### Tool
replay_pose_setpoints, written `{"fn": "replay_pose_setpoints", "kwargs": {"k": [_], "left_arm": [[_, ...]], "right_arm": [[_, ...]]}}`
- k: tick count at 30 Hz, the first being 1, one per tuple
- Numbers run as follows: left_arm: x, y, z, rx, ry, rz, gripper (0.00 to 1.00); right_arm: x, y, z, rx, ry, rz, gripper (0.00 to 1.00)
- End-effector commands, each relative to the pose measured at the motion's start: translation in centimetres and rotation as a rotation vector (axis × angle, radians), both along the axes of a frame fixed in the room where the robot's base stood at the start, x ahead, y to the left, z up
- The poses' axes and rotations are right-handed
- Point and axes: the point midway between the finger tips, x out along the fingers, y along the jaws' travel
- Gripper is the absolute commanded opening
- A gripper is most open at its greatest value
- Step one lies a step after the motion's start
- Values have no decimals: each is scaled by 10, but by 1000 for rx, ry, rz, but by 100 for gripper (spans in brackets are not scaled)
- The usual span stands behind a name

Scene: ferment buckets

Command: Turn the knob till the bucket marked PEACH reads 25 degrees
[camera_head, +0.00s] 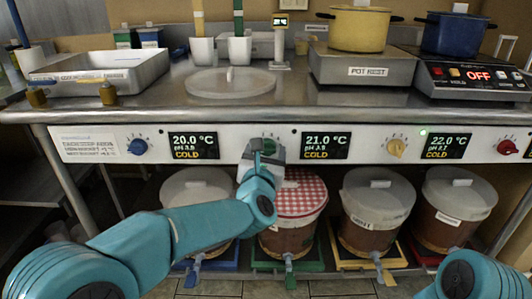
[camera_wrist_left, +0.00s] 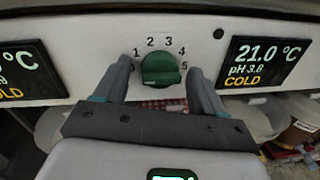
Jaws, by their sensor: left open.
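My left gripper (camera_head: 261,150) is at the front panel, at the green knob (camera_head: 271,145). In the wrist view the left gripper (camera_wrist_left: 160,78) is open, one finger on each side of the green knob (camera_wrist_left: 160,68); I cannot tell whether they touch it. Numbers 1 to 5 ring this knob; its pointer is unclear. The display (camera_head: 325,145) right of it reads 21.0 °C, COLD. Below, a bucket with a red-checked lid (camera_head: 299,197) stands on a green mat, partly behind my arm. I cannot read PEACH on any bucket. My right gripper is out of view.
A blue knob (camera_head: 137,147), a yellow knob (camera_head: 396,147) and a red knob (camera_head: 507,147) sit along the panel. Other displays read 20.0 °C (camera_head: 193,146) and 22.0 °C (camera_head: 446,147). A tray (camera_head: 150,75) and pots stand on the steel counter above.

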Motion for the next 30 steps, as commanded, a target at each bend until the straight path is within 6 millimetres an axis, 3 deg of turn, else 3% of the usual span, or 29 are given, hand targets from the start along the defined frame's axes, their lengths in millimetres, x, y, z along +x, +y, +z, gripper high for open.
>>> {"fn": "replay_pose_setpoints", "kwargs": {"k": [5,10,20,30], "left_arm": [[-1,0,0,0,0,0,70],[-1,0,0,0,0,0,18],[-1,0,1,28,-1,1,18],[0,0,3,236,-1,4,18]], "right_arm": [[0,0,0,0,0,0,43],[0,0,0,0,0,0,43],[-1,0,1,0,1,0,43],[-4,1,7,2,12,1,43]]}}
